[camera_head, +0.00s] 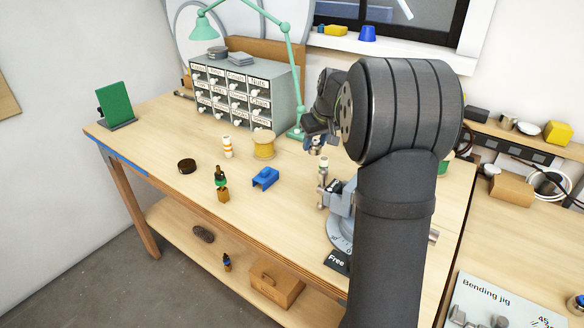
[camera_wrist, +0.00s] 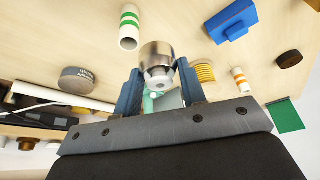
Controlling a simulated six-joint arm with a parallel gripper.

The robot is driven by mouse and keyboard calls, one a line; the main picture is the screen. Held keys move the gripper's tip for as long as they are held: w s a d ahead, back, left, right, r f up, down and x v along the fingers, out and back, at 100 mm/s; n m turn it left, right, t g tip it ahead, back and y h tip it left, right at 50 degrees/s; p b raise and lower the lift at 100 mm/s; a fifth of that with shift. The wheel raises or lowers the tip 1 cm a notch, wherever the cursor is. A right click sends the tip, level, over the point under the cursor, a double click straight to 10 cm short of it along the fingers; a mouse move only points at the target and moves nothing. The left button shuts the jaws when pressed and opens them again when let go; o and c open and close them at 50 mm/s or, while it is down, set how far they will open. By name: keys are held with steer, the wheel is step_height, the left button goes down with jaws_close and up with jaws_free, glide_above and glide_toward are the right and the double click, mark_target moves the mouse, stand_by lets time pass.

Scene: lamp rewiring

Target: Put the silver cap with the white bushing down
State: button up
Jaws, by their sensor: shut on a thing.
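My gripper (camera_wrist: 157,82) is shut on the silver cap (camera_wrist: 156,50), with one blue-grey finger on each side of it in the wrist view. The white bushing (camera_wrist: 158,77) shows in the cap's end that faces the wrist camera. In the head view my gripper (camera_head: 314,139) is above the workbench (camera_head: 290,205), right of the yellow spool. The silver cap (camera_head: 315,150) is small and partly hidden there, below the fingers. It appears held above the bench.
A vise (camera_head: 341,200) stands just below and right of my gripper. The yellow spool (camera_head: 263,145), blue block (camera_head: 265,178), orange-striped tube (camera_head: 227,147), dark disc (camera_head: 187,166) and drawer cabinet (camera_head: 245,92) lie to the left. Bare bench shows in front of the blue block.

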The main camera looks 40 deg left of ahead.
steer(key=w+n, duration=0.1)
steer(key=w, duration=0.5)
steer(key=shift+y, duration=0.3)
steer(key=a+f, duration=0.2)
steer(key=a, duration=0.1)
steer(key=s+a+f, duration=0.1)
steer(key=a+f, duration=0.2)
steer(key=s+a+f, duration=0.1)
steer(key=a+f, duration=0.1)
steer(key=a, duration=0.2)
steer(key=shift+s+f, duration=0.15)
steer(key=shift+s, duration=0.1)
steer(key=shift+f, duration=1.95)
steer(key=shift+f, duration=0.1)
steer(key=o, duration=1)
steer(key=shift+f, duration=0.1)
steer(key=shift+o, duration=0.2)
steer(key=v, duration=1.2)
steer(key=shift+r, duration=0.25)
